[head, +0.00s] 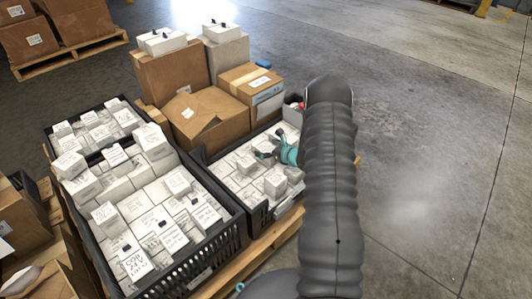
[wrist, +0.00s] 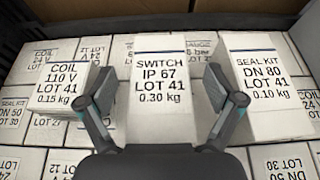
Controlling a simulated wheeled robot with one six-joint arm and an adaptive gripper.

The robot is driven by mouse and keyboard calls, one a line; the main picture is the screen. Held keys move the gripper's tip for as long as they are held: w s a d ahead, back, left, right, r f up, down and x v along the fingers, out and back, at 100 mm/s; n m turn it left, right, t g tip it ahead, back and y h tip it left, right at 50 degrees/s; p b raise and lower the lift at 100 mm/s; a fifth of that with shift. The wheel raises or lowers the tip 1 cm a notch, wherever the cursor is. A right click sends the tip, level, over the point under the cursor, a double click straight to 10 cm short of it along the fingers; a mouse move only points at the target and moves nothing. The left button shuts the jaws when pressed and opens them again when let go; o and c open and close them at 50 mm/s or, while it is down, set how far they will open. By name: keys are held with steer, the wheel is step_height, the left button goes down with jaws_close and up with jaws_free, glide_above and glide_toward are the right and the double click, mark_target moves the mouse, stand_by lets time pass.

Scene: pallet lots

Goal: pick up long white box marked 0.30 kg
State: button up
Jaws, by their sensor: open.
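The long white box (wrist: 160,82) marked SWITCH IP 67 LOT 41 0.30 kg is centred in the wrist view, its label facing up. My gripper (wrist: 163,92) is open, with one finger to the left of this box and one to the right. The fingers appear apart from its sides; their height against it is hard to judge. In the head view my gripper (head: 276,153) is over the right-hand black crate (head: 258,216). I cannot single out the 0.30 kg box there, partly because my arm blocks the view.
A white COIL box (wrist: 62,85) marked 0.15 kg is on the left and a SEAL KIT box (wrist: 262,85) marked 0.10 kg on the right, close to the fingers. Brown cartons (head: 207,115) stand behind the crate. Another full black crate (head: 215,250) is to its left. Floor at right is clear.

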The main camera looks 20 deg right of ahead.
steer(key=shift+w+a+f, duration=0.25)
steer(key=shift+w, duration=0.4)
steer(key=c, duration=1.5)
steer(key=shift+r, duration=0.1)
